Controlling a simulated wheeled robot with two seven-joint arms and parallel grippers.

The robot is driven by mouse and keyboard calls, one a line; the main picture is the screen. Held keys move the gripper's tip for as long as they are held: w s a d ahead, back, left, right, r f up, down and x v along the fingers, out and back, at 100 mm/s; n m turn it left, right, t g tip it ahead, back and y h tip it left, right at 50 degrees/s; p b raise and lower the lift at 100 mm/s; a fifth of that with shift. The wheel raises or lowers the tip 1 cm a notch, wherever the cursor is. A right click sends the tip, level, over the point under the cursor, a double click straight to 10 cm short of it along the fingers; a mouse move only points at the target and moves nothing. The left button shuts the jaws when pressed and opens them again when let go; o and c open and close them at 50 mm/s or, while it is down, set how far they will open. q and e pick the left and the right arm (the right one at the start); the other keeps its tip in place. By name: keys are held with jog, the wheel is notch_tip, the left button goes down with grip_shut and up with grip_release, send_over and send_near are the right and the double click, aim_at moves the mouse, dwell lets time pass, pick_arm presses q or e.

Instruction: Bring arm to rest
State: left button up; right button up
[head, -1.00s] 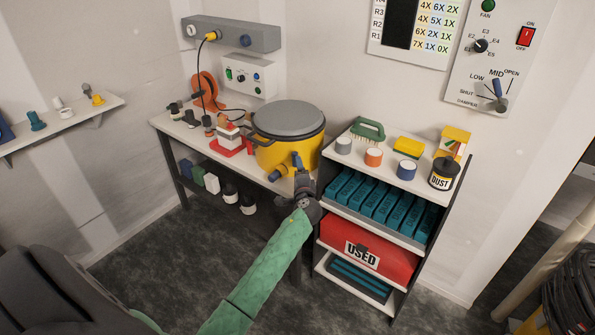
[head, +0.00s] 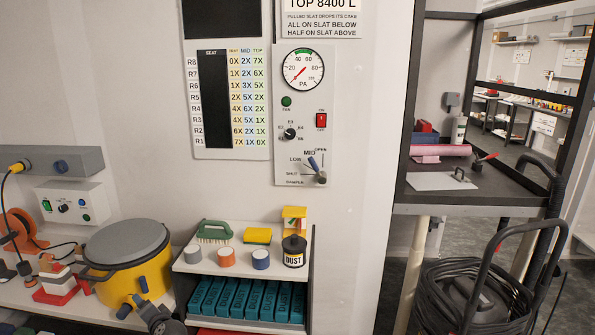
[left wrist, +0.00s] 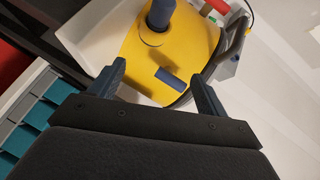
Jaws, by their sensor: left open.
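I cannot tell from these views how far the fingertips are from the bucket. My right gripper is not in view.
A shelf (head: 210,266) right of the bucket holds a green brush, tape rolls, a yellow sponge and a dust tin (head: 293,252). Teal boxes (head: 245,298) fill the level below. A wall panel (head: 304,115) hangs above. A dark-framed bench and coiled hose (head: 455,300) stand at the right.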

pick_arm(q)
jog(key=s+d+f+n+g+h, duration=0.2)
jog(key=s+d+f+h, duration=0.3)
jog(key=s+d, duration=0.5)
jog(key=s+d+f+n+g+h, duration=0.1)
jog(key=s+d+f+g+h, duration=0.2)
jog(key=s+d+f+h, duration=0.7)
jog(key=s+d+f+g, duration=0.1)
jog(key=s+d, duration=0.3)
jog(key=s, duration=0.4)
jog(key=s+d+f+g+y, duration=0.1)
jog(key=s+d+f, duration=0.3)
jog(key=s, duration=0.5)
jog(key=s+d+f+g+y, duration=0.1)
jog(key=s+d+f+g, duration=0.1)
jog(key=s, duration=0.7)
jog(key=shift+s+d+f, duration=0.25)
jog(key=shift+d+f, duration=0.25)
jog(key=shift+d, duration=0.55)
